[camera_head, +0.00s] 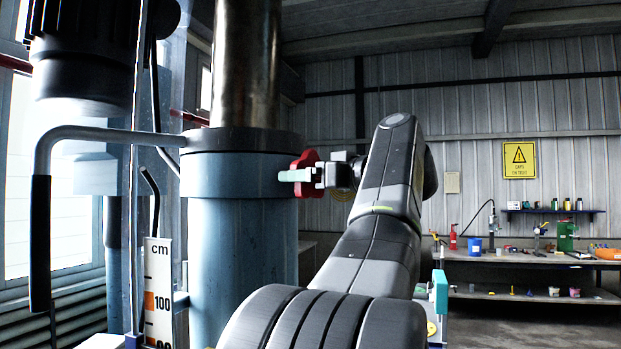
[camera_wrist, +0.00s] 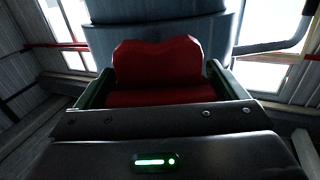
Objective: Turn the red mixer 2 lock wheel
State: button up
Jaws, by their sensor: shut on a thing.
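The red lock wheel (camera_head: 306,174) sits on the right side of the blue-grey mixer column, just below its dark collar. My gripper (camera_head: 300,176) reaches it from the right, with its pale green fingers at the wheel. In the wrist view the red wheel (camera_wrist: 160,70) fills the middle, and its lobed top edge shows. My gripper's fingers (camera_wrist: 158,88) stand on both sides of the wheel and are shut on it. The wheel's lower part is hidden behind the gripper body.
The mixer column (camera_head: 240,240) stands at centre left with a grey bent handle (camera_head: 42,220) and a cm scale (camera_head: 158,290) beside it. A workbench (camera_head: 530,258) with tools and a blue cup (camera_head: 474,246) stands at the back right. A yellow warning sign (camera_head: 519,159) hangs above it.

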jog(key=m+p, duration=0.1)
jog(key=m, duration=0.2)
jog(key=m+p, duration=0.2)
jog(key=m, duration=0.1)
jog(key=shift+s+r, duration=0.1)
jog(key=shift+r, duration=0.1)
jog(key=m+p, duration=0.1)
jog(key=m, duration=0.4)
jog(key=shift+a+f+m, duration=0.1)
jog(key=shift+m, duration=0.2)
dwell(0.3)
jog(key=o, duration=0.7)
jog(key=shift+c, duration=0.2)
